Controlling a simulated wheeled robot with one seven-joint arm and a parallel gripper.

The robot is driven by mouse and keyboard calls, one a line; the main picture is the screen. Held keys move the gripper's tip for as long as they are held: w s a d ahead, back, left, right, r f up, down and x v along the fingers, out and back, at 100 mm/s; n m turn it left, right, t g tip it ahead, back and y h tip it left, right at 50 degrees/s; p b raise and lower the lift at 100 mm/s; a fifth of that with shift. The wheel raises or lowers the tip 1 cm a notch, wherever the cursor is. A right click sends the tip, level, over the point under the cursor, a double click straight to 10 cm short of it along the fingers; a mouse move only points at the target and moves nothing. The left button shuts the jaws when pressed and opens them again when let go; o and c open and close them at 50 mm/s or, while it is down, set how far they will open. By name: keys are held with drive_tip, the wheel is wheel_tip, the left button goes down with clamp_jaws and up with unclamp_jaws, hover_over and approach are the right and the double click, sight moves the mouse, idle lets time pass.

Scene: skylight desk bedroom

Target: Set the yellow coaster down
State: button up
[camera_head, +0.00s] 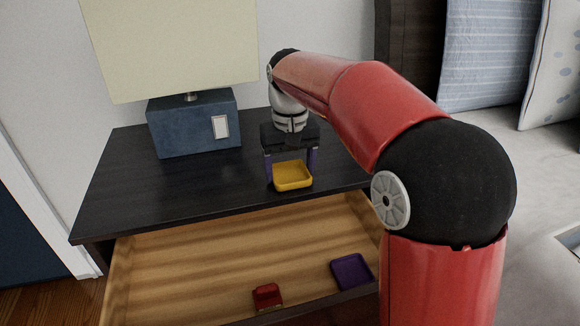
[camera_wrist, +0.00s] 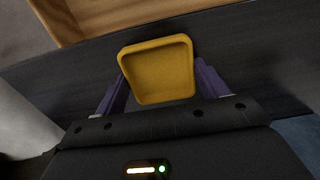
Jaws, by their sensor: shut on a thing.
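The yellow coaster (camera_head: 292,176) is a small square dish with a raised rim. It is between the two purple fingers of my gripper (camera_head: 291,165), over the dark nightstand top near its front edge. In the wrist view the coaster (camera_wrist: 158,72) shows its hollow inside, and the gripper fingers (camera_wrist: 160,88) are on either side of it, shut on it. I cannot tell whether its underside touches the top.
The dark nightstand top (camera_head: 190,187) has clear room to the left. A lamp with a blue base (camera_head: 194,122) stands at the back. Below, the open wooden drawer (camera_head: 200,265) holds a small red object (camera_head: 267,295) and a purple square dish (camera_head: 351,272).

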sight(290, 176)
drive_tip(key=shift+f, duration=0.1)
drive_tip(key=o, duration=1)
wheel_tip(290, 176, up, 12)
drive_tip(key=p, duration=0.2)
drive_tip(key=s+d+t, duration=0.1)
drive_tip(key=s+d, duration=0.4)
drive_tip(key=s, duration=0.1)
drive_tip(key=s+d+f+m+t, duration=0.1)
drive_tip(key=s+d+f, duration=0.2)
drive_tip(key=s, duration=0.3)
drive_tip(key=s+d+f+m+t, duration=0.1)
drive_tip(key=s+d+f+t, duration=0.1)
drive_tip(key=s+f, duration=0.3)
drive_tip(key=s+d+f+m+t, duration=0.1)
drive_tip(key=s+d+f, duration=0.3)
drive_tip(key=s, duration=0.2)
drive_tip(key=shift+s+d+f+t, duration=0.3)
drive_tip(key=shift+s+d+f, duration=0.05)
drive_tip(key=shift+s+d, duration=0.05)
